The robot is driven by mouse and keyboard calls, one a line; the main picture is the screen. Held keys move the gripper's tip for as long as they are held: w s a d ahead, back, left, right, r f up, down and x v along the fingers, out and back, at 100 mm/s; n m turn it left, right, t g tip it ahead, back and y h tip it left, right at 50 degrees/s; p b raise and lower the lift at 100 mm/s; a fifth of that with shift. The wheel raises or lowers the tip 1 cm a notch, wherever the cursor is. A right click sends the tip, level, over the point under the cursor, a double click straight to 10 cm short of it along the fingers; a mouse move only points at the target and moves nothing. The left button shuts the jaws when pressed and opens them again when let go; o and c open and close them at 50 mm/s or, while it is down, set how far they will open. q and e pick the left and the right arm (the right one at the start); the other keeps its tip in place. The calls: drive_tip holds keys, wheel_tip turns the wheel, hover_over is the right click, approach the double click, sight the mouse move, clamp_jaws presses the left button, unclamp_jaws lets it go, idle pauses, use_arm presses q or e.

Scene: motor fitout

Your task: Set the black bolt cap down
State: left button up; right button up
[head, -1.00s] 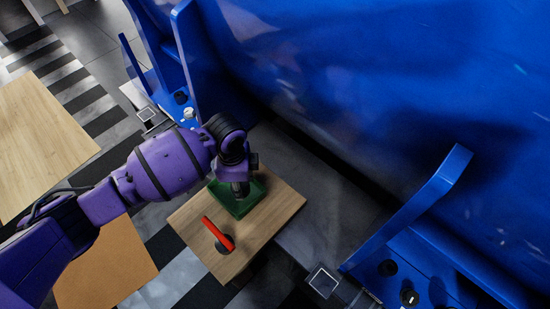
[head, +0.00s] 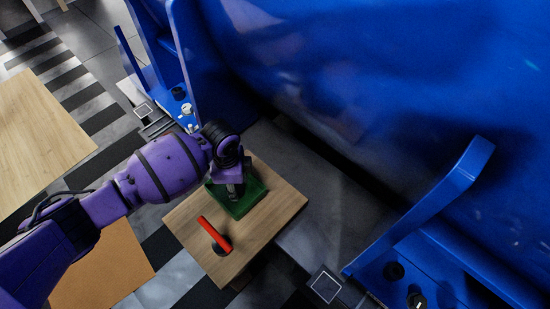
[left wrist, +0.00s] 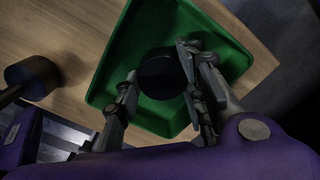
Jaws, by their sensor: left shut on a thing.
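My left gripper (head: 236,190) is over the green tray (head: 256,196), which sits on a small wooden table. In the left wrist view the left gripper (left wrist: 160,72) has its fingers on either side of the round black bolt cap (left wrist: 162,76) and is shut on it. The cap shows over the inside of the green tray (left wrist: 150,121); I cannot tell whether it touches the tray floor. In the head view the cap is hidden or too small to make out. My right gripper is in neither view.
A red-handled tool with a black round end (head: 214,234) stands on the wooden table (head: 275,217) beside the tray. Large blue machinery (head: 380,90) with upright brackets (head: 430,205) rises behind. Another wooden surface (head: 38,130) lies at the left.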

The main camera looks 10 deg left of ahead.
use_arm(q)
drive_tip(key=o, duration=1)
drive_tip(key=shift+f, duration=0.1)
drive_tip(key=shift+c, duration=0.2)
drive_tip(key=shift+s, duration=0.1)
wheel_tip(320, 180, up, 12)
drive_tip(key=p, duration=0.4)
drive_tip(key=shift+r, duration=0.25)
